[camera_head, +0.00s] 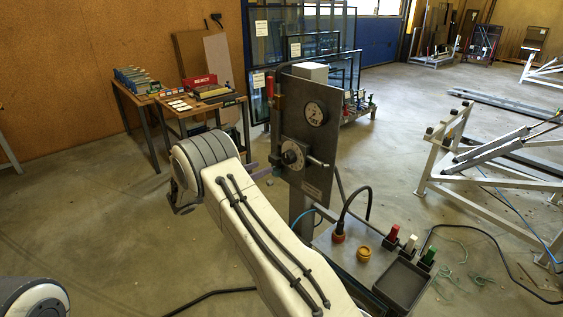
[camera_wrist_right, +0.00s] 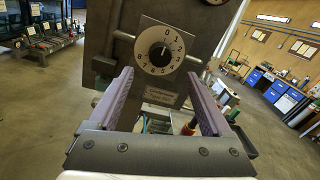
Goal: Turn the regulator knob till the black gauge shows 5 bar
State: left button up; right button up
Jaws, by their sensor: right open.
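The regulator knob (camera_head: 292,155) is a dark round knob in a pale numbered dial, on a grey upright panel (camera_head: 318,181). In the right wrist view the knob (camera_wrist_right: 160,54) is face-on, with the dial's 0 near the top. A small round gauge (camera_head: 315,113) with a dark rim sits above it; its reading is too small to tell. Only the gauge's lower edge (camera_wrist_right: 215,1) shows in the wrist view. My right gripper (camera_wrist_right: 159,82) is open, its purple fingers apart either side below the knob, apparently not touching it. In the head view one purple finger (camera_head: 262,172) shows left of the panel.
Short metal rods stick out beside the dial, one at its right (camera_head: 316,161). Below the panel stands a bench with a black tray (camera_head: 402,286), a hose and red, white and green-topped items. A white metal frame (camera_head: 490,170) stands at the right. Open floor lies at left.

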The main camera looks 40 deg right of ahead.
aim_at(286, 160)
jog(key=d+p, duration=0.2)
jog(key=d, duration=0.7)
jog(key=shift+d, duration=0.15)
jog(key=shift+c, duration=0.3)
grip_shut()
jog(key=shift+f+m+b, duration=0.15)
jog(key=shift+m+b, duration=0.85)
jog(key=shift+b, duration=0.15)
jog(key=m+b, duration=0.4)
jog(key=b, duration=0.2)
jog(key=m+b, duration=0.4)
jog(key=b, duration=0.2)
jog(key=m+b, duration=0.4)
jog(key=b, duration=0.2)
jog(key=shift+s+f+t+y, duration=0.25)
jog(key=shift+t+y, duration=0.05)
jog(key=shift+y, duration=0.1)
jog(key=m+t+b, duration=0.1)
jog(key=m+b, duration=1)
jog(key=b, duration=0.8)
jog(key=shift+s+f+m+b, duration=0.1)
jog(key=shift+f+m+b, duration=0.05)
jog(key=shift+m+b, duration=0.25)
jog(key=shift+r+m+b, duration=0.2)
jog(key=shift+m+b, duration=1.2)
jog(key=shift+b, duration=0.05)
